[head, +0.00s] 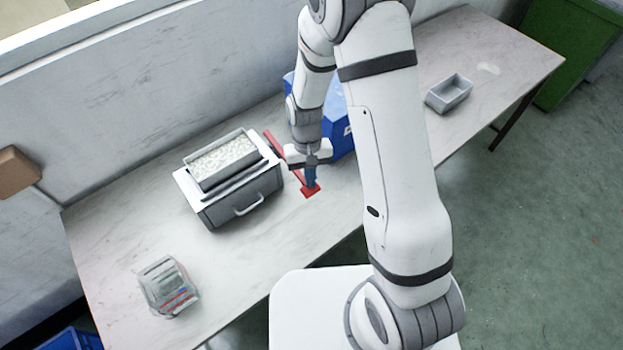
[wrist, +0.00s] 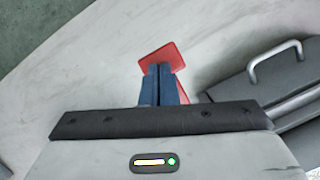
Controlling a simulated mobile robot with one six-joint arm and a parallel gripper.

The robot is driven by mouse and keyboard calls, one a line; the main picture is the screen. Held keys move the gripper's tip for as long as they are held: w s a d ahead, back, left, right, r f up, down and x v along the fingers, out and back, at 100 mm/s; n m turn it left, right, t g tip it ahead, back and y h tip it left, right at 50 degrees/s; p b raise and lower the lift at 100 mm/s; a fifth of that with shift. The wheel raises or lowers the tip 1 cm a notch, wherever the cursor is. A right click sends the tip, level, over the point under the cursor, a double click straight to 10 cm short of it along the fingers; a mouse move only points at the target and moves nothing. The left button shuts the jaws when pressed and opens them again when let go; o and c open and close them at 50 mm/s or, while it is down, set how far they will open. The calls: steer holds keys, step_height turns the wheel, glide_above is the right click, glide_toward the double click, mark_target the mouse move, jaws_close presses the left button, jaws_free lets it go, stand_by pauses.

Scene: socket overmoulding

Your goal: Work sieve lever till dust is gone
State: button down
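The sieve (head: 228,205) is a grey box with a front handle, standing on the table. An open tray (head: 245,176) of whitish granules sits on top. A red lever (head: 309,191) runs along the sieve's right side and ends in a flat red plate towards the front. My gripper (head: 311,182) points down at this plate. In the wrist view its blue fingers (wrist: 160,72) are together with only a thin gap, and the red plate (wrist: 163,57) shows just beyond the tips. The fingers hide whether any of the lever is between them. I see no clear dust among the granules.
A blue bin (head: 343,140) stands behind my arm. A small grey tray (head: 449,94) lies to the right. A clear box with red and grey contents (head: 168,287) is at the front left. The table in front of the sieve is clear.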

steer(key=w, duration=0.1)
steer(key=w+r, duration=0.1)
steer(key=w, duration=0.1)
steer(key=shift+a, duration=0.2)
steer(key=v, duration=0.7)
steer(key=shift+r+b, duration=0.4)
steer(key=shift+w, duration=0.1)
stand_by(1.0)
steer(key=shift+t, duration=0.8)
steer(key=s+r+p, duration=0.1)
steer(key=p, duration=0.1)
steer(key=s+r+p, duration=0.1)
steer(key=s+p, duration=0.1)
steer(key=s+r+p, duration=0.1)
steer(key=p, duration=0.2)
steer(key=shift+s+d, duration=0.25)
steer(key=shift+s, duration=0.1)
